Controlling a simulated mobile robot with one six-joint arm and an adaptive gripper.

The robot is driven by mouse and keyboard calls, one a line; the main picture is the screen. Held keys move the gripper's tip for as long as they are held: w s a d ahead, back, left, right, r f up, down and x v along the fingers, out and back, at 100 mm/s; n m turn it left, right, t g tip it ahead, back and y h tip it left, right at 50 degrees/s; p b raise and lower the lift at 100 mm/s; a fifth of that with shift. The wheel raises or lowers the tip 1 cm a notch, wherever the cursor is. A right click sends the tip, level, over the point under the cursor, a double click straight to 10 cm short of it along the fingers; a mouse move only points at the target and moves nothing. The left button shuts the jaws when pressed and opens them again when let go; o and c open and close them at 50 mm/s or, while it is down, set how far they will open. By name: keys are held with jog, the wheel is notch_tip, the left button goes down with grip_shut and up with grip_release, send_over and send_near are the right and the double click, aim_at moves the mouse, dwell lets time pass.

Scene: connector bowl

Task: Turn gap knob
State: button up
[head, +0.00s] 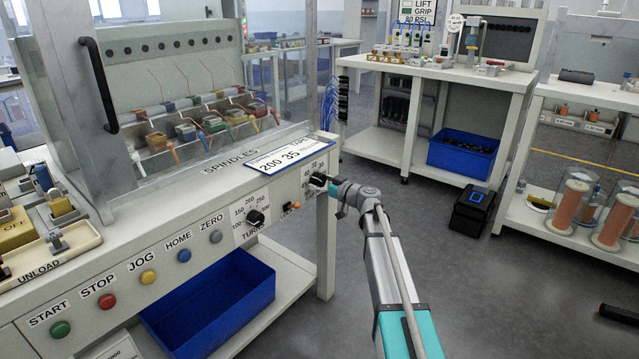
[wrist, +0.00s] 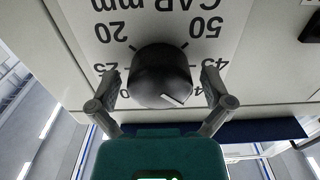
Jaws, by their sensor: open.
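The gap knob (wrist: 160,72) is a round black knob on a white plate, seen upside down in the wrist view. The plate carries "GAP mm" lettering and a scale with 20, 25, 45 and 50 legible. A short white mark shows on the knob's face, at its lower right in that view. My gripper (wrist: 161,90) is open, with one finger on each side of the knob. I cannot tell whether either finger touches it. In the head view, the knob (head: 317,180) is small and partly covered by my gripper (head: 326,185) at the panel's right end.
A black TURNS knob (head: 256,217) and a small orange-tipped switch (head: 293,206) sit left of the gap knob. Coloured buttons run along the panel. A blue bin (head: 210,305) lies below.

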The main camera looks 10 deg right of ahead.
jog(key=c, duration=1)
jog(key=shift+m, duration=0.4)
jog(key=m, duration=0.4)
jog(key=shift+a, duration=0.1)
jog(key=m, duration=0.4)
jog(key=shift+m, duration=0.3)
jog(key=m, duration=0.4)
jog(key=shift+r+m, duration=0.1)
jog(key=shift+m, duration=2.2)
